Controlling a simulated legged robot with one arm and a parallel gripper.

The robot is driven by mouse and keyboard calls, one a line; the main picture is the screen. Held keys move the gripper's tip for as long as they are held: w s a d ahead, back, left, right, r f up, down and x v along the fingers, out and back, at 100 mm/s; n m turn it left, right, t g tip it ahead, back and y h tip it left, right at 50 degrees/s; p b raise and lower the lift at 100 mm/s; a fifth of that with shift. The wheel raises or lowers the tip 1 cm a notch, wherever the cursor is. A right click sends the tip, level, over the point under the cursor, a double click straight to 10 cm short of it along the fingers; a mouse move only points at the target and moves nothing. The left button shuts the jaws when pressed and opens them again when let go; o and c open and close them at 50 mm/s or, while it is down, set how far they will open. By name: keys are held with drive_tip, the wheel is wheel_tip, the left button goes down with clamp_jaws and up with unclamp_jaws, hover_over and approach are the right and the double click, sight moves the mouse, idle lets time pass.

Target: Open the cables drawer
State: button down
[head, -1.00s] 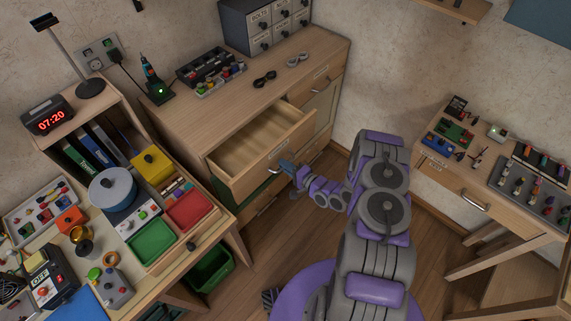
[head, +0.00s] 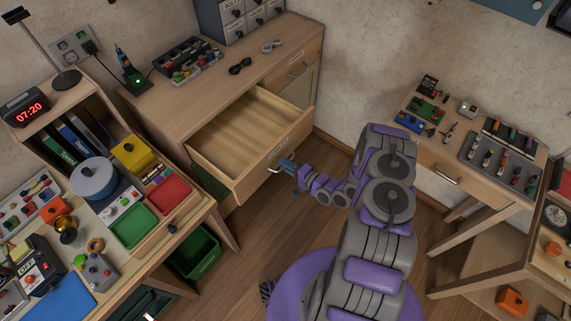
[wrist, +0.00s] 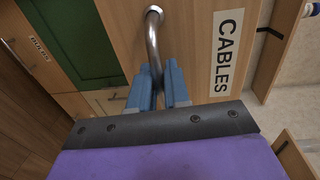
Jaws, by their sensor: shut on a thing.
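The cables drawer (head: 238,132) is pulled far out of the wooden cabinet in the head view, and its inside looks empty. Its front carries the label CABLES (wrist: 227,52) in the wrist view. My gripper (head: 284,162) is at the drawer front, shut on the curved metal handle (wrist: 153,36). In the wrist view the blue fingers (wrist: 160,86) close around the lower end of the handle. The exact contact between the fingertips is partly hidden.
A cabinet top (head: 205,90) holds black and grey cable bundles and a parts tray. A workbench with a green tray (head: 133,226) stands at left, close to the drawer. A table (head: 470,180) stands at right. Wooden floor lies open in front of the drawer.

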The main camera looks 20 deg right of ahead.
drive_tip(key=c, duration=1.3)
unclamp_jaws()
drive_tip(key=shift+f, duration=0.2)
drive_tip(key=shift+o, duration=0.2)
drive_tip(key=shift+r, duration=0.1)
drive_tip(key=p+v, duration=0.2)
drive_tip(key=v, duration=1.5)
drive_tip(key=shift+d, duration=0.15)
drive_tip(key=shift+s, duration=0.1)
